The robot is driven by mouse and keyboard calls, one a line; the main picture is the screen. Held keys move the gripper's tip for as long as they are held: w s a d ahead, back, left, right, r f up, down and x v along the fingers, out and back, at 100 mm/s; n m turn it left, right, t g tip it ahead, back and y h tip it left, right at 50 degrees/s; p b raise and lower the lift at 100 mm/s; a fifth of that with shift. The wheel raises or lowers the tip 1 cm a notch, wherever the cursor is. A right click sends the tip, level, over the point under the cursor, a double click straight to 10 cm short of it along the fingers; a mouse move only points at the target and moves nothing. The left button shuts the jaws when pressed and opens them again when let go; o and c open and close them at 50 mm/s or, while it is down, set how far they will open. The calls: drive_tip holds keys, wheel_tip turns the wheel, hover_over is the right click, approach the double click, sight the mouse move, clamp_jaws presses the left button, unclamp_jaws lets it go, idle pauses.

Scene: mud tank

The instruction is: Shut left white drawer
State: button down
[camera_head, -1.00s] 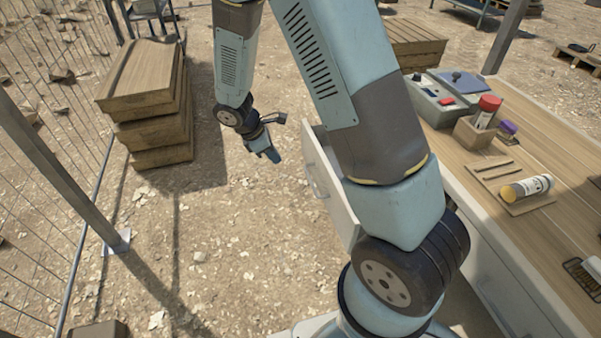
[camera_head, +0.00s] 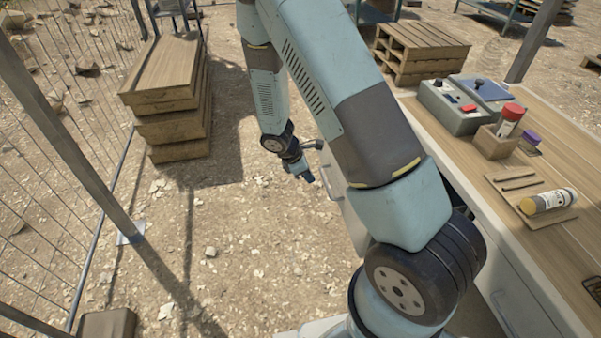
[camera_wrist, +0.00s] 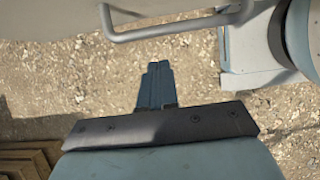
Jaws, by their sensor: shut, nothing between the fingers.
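The left white drawer (camera_head: 352,214) stands out from the left side of the workbench. My arm hides much of it in the head view. In the wrist view its pale front (camera_wrist: 60,30) with a grey bar handle (camera_wrist: 165,30) fills the top of the picture. My gripper (camera_head: 306,176) points down just left of the drawer front, close to it. In the wrist view the blue fingers (camera_wrist: 155,85) are together and empty, below the handle. I cannot tell whether they touch the front.
The wooden bench top (camera_head: 560,130) carries a control box (camera_head: 455,105), a red-capped can (camera_head: 508,122) and a yellow-ended tube (camera_head: 548,201). Stacked timber (camera_head: 170,100) and a wire fence (camera_head: 60,190) stand to the left. The gravel between fence and bench is open.

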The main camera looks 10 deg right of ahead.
drive_tip(key=shift+d+r, duration=0.25)
drive_tip(key=shift+d, duration=0.9)
drive_tip(key=shift+d, duration=0.1)
